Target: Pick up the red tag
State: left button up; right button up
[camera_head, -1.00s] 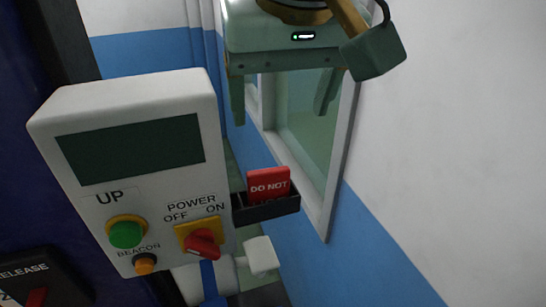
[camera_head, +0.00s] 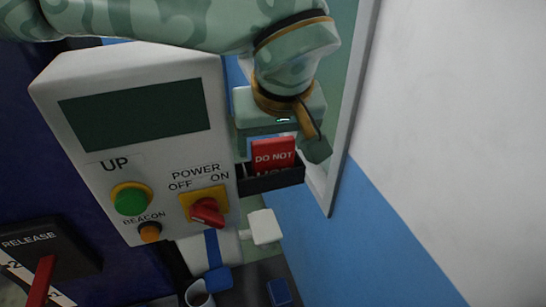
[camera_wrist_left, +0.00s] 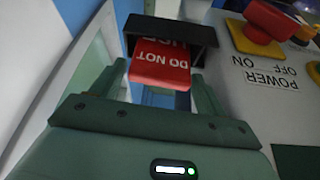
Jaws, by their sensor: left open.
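The red tag (camera_head: 273,155), with white "DO NOT" lettering, stands upright in a small black holder (camera_head: 272,180) on the right side of the white control box (camera_head: 195,85). My left gripper (camera_head: 278,128) is just above and behind the tag in the head view, its fingers mostly hidden. In the left wrist view, the gripper (camera_wrist_left: 154,88) is open, and the tag (camera_wrist_left: 160,66) lies between its two fingers, with gaps on both sides. The holder (camera_wrist_left: 170,32) is just beyond the fingertips. My right gripper is not in view.
The box carries a green UP button (camera_head: 130,200), an orange beacon button (camera_head: 149,232) and a red power switch (camera_head: 207,212), close to the holder. A black release panel (camera_head: 60,255) is at lower left. A white and blue wall (camera_head: 440,130) stands to the right.

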pick_arm(q)
jog(key=shift+w+f, duration=0.15)
jog(key=shift+f, duration=0.05)
jog(key=c, duration=0.7)
jog(key=shift+r, duration=0.1)
jog(key=shift+c, duration=0.2)
